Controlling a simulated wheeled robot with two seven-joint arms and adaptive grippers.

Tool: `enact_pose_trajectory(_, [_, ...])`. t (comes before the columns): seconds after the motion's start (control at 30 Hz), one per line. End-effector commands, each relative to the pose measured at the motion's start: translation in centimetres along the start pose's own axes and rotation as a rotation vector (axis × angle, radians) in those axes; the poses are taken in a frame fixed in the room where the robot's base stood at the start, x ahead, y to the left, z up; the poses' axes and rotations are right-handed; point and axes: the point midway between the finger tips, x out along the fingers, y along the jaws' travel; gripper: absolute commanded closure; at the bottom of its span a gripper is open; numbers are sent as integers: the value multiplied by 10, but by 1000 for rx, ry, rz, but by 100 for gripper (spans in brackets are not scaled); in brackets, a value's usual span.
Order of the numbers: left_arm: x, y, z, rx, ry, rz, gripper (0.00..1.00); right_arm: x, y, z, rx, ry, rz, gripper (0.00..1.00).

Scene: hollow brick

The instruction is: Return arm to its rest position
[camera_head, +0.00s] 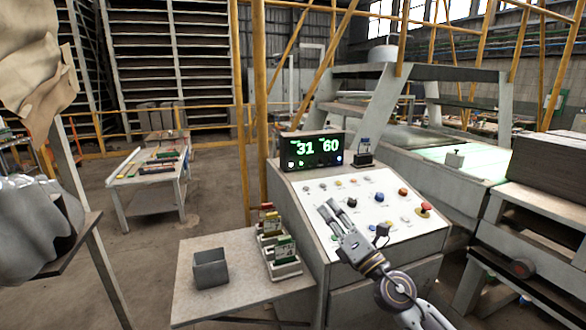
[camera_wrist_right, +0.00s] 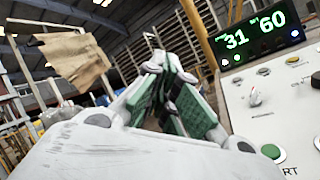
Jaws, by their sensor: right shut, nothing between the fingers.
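My right gripper (camera_head: 332,208) is over the left part of the sloped white control panel (camera_head: 365,192); its arm comes in from the lower right. Its fingers are closed together with nothing between them. In the right wrist view the green-padded fingers (camera_wrist_right: 160,62) meet at their tips, pointing away from the camera, with the panel (camera_wrist_right: 262,110) to their right. I cannot tell the exact gap between the gripper and the panel surface. My left gripper is not in view.
A display (camera_head: 313,150) reading 31 and 60 stands behind the panel, which carries several buttons and a red knob (camera_head: 425,208). A side table (camera_head: 235,255) at left holds a grey open box (camera_head: 210,268) and coloured cards in holders (camera_head: 284,256).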

Motion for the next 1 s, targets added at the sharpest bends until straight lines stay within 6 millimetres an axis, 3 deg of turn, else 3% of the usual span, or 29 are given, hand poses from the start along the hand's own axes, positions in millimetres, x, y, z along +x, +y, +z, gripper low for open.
enact_pose_trajectory(0.3, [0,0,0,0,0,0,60,-47,-42,23,454,-288,-203,100])
enact_pose_trajectory(0.53, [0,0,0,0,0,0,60,-99,-86,21,757,-490,-392,100])
enact_pose_trajectory(0.77, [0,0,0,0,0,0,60,-164,-128,-1,1033,-688,-615,100])
enact_pose_trajectory(1.0, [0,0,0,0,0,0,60,-242,-156,-43,1288,-886,-878,100])
